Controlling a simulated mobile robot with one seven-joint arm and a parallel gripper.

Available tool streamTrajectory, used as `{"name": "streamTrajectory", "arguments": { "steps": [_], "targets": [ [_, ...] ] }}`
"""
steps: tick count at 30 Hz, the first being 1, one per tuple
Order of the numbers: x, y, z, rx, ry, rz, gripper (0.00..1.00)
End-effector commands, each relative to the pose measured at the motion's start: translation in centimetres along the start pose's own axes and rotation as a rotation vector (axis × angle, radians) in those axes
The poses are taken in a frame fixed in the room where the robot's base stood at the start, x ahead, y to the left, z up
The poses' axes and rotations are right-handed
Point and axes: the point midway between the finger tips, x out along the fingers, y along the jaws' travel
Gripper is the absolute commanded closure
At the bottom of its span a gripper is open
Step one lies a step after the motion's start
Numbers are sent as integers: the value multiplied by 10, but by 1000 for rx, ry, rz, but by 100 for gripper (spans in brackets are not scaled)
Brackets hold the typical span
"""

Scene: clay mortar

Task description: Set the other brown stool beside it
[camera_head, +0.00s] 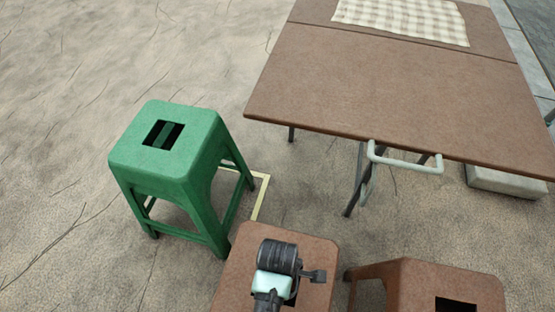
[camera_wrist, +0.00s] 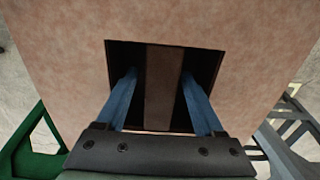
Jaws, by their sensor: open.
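A brown stool (camera_head: 242,262) stands at the bottom centre of the head view, partly hidden under my arm. Its seat (camera_wrist: 50,35) fills the wrist view, with a dark slot split by a central bar (camera_wrist: 163,85). My gripper (camera_wrist: 160,90) is open, with its two blue fingers in the slot, one on each side of the bar. Gaps show between the fingers and the bar. In the head view, my arm covers much of the seat, and the fingertips are hidden. A second brown stool (camera_head: 400,275) stands just to the right, cut off by the bottom edge.
A green stool (camera_head: 160,150) stands to the left. A brown table (camera_head: 390,90) with a checked cloth (camera_head: 400,18) and a pale handle (camera_head: 405,165) is at the upper right. Open ground lies at the upper left.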

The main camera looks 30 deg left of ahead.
Motion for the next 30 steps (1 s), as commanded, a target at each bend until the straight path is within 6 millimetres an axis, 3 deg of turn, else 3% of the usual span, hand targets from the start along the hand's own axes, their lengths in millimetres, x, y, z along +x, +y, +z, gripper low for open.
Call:
{"name": "streamTrajectory", "arguments": {
  "steps": [9,15,27,30],
  "targets": [
    [-73,1,0,0,0,4,30],
    [-103,1,0,0,0,2,30],
    [-112,1,0,1,0,2,30],
    [-121,15,2,36,2,49,30]
  ]
}}
